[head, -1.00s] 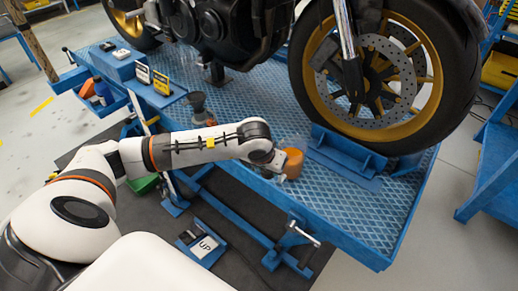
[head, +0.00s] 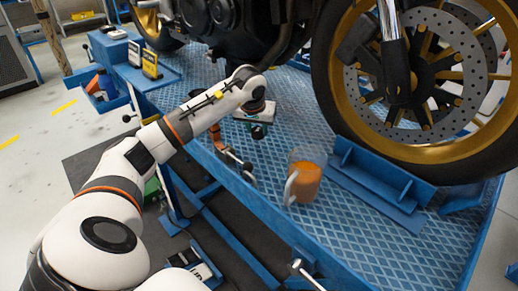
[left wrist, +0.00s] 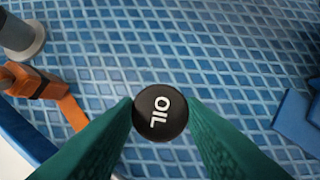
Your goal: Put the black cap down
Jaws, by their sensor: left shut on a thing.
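The black cap (left wrist: 160,112) is round, with white "OIL" lettering on top. In the left wrist view it sits between the green fingertips of my left gripper (left wrist: 161,103), which is shut on it. In the head view my left gripper (head: 257,122) is over the blue patterned deck (head: 275,98), with the cap (head: 258,132) small and dark beneath it. I cannot tell whether the cap touches the deck. My right gripper is not in view.
A clear jug of orange liquid (head: 306,180) stands right of my gripper. An orange tool (left wrist: 35,84) and a grey round-based object (left wrist: 22,40) are at the left in the wrist view. The motorcycle wheel (head: 345,110) and its blue chock (head: 375,185) are at the right.

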